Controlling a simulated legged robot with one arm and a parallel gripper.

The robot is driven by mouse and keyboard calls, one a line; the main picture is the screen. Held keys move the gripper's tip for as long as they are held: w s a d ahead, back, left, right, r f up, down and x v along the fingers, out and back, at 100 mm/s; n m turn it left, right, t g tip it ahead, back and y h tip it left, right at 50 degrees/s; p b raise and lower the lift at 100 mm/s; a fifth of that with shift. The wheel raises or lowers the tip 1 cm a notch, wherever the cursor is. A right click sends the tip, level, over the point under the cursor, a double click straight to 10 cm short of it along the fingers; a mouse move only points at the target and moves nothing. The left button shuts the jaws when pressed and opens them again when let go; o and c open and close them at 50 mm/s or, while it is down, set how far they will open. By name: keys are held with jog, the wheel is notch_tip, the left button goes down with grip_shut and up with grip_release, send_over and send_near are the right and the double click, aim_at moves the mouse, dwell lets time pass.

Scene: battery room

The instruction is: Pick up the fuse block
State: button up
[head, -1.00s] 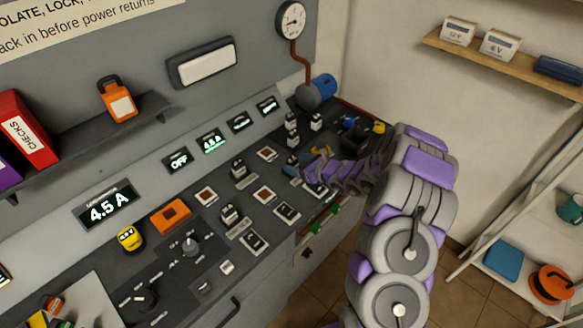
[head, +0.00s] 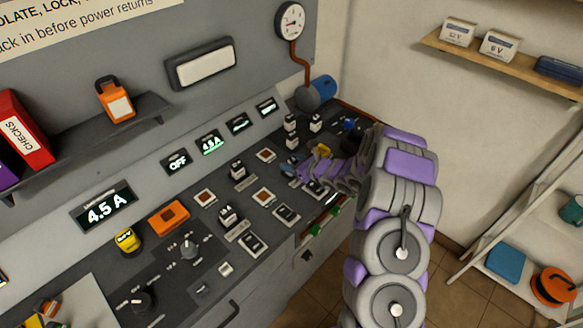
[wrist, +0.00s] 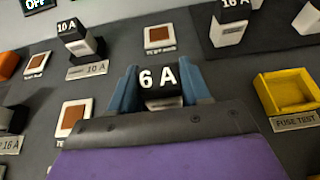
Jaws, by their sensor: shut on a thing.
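My gripper (wrist: 160,88) has blue fingers on both sides of a dark block marked 6 A (wrist: 160,80), and is shut on it. Only the block's top label and upper part show; its base is hidden behind the gripper body, so I cannot tell whether it is clear of the panel. In the head view my gripper (head: 290,168) is low over the right part of the grey panel. A fuse block marked 10 A (wrist: 78,40) stands upright at the upper left in the wrist view, and one marked 16 A (wrist: 230,22) at the upper right.
A yellow FUSE TEST holder (wrist: 288,92) is right of my gripper, looking empty. Brown-centred square test pads (wrist: 160,38) lie around it. In the head view a blue motor-like part (head: 322,88) stands at the panel's back corner. A shelf (head: 500,62) is at right.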

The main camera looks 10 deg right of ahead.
jog(key=shift+c, duration=1.2)
